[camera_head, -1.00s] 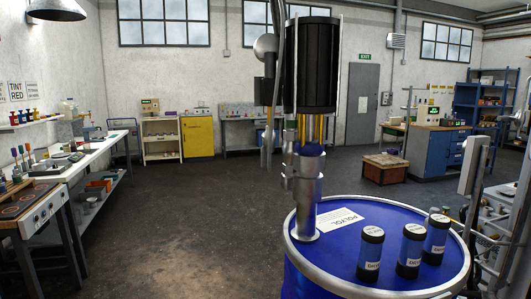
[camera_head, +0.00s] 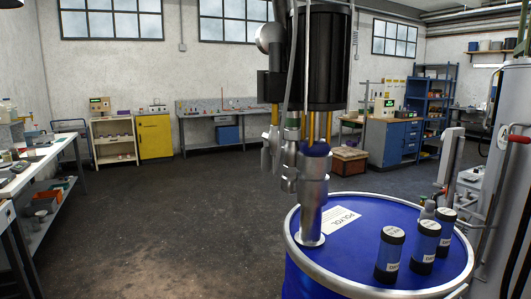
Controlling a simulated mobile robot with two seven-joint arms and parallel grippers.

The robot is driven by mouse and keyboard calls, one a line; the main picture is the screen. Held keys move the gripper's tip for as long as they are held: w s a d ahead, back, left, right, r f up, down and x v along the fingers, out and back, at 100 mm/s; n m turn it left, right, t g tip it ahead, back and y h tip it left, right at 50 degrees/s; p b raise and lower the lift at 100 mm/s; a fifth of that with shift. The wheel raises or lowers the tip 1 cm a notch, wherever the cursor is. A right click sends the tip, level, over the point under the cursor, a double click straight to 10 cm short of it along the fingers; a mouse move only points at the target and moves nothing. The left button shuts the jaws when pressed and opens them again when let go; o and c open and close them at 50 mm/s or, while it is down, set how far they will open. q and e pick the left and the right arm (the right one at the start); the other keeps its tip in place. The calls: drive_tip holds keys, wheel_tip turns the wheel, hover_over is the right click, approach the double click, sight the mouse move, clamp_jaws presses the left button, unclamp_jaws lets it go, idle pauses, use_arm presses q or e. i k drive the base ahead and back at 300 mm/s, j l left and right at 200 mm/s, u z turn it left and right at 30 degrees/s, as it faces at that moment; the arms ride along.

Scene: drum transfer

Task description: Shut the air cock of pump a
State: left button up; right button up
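A pump with a black cylinder (camera_head: 328,62) on top and a silver lower tube (camera_head: 312,200) stands upright on a blue drum (camera_head: 345,262) with a POLYOL label (camera_head: 341,220). Yellow rods show below the black cylinder. Grey fittings and hoses (camera_head: 273,145) hang along the pump's left side, with a round grey part (camera_head: 270,38) higher up. I cannot tell which part is the air cock or whether it is open. No mark names this as pump a. Neither of my grippers is in view.
Several dark cylinders with white labels (camera_head: 390,255) stand on the drum lid at the right. A grey column with a red handle (camera_head: 519,139) rises at the right edge. A bench (camera_head: 48,165) runs along the left. The dark floor (camera_head: 180,225) left of the drum is clear.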

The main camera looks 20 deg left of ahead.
sight(267, 157)
drive_tip(key=i+j+z, duration=0.15)
drive_tip(key=j, duration=0.25)
drive_tip(key=i+j+z, duration=0.2)
drive_tip(key=j, duration=0.25)
drive_tip(key=j+z, duration=0.15)
drive_tip(key=j, duration=0.3)
drive_tip(key=i+j+z, duration=0.15)
drive_tip(key=j, duration=0.3)
drive_tip(key=i+j+z, duration=0.1)
drive_tip(key=j, duration=0.3)
drive_tip(key=i+j+z, duration=0.15)
drive_tip(key=j, duration=0.25)
drive_tip(key=i+j+z, duration=0.1)
drive_tip(key=j, duration=0.35)
drive_tip(key=k, duration=0.35)
drive_tip(key=i, duration=0.5)
